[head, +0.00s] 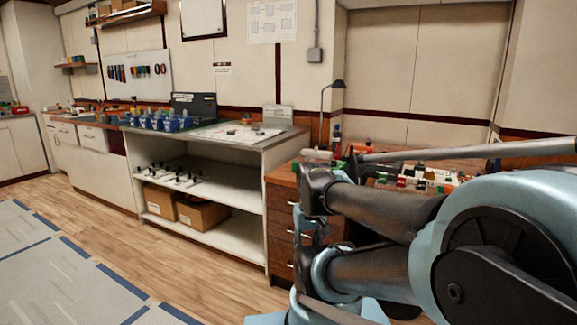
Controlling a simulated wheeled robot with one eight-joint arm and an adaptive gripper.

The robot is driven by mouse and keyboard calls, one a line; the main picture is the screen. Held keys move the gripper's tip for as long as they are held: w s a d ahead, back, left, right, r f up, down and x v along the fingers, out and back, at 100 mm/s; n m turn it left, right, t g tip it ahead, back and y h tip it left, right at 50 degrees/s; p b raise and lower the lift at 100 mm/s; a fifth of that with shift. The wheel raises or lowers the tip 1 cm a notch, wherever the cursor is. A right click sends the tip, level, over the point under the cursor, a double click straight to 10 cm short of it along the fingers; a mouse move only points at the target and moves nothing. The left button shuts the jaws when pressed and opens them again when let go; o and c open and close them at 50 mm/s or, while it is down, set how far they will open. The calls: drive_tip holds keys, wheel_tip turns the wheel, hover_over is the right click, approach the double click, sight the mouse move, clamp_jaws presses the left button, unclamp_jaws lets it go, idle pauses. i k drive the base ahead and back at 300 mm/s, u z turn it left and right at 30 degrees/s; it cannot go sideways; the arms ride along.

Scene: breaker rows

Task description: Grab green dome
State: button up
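No green dome can be made out for sure. Small green items show among coloured parts (415,181) on the wooden desk (283,177) at right. They are too small and too far covered by my arm to tell whether one is dome-shaped. My folded arm crosses the right side of the head view and hides much of this desk top and its front. I see no gripper fingers, so I cannot tell where my gripper is relative to the desk or what it holds.
A white open-shelved bench (235,222) stands at centre, with blue bins (165,123) on top and cardboard boxes (203,214) below. A thin black lamp (323,112) stands at the desk's back.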

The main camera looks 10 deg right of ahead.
sight(295, 162)
drive_tip(key=z, duration=0.45)
drive_tip(key=i, duration=1.15)
drive_tip(key=z, duration=0.65)
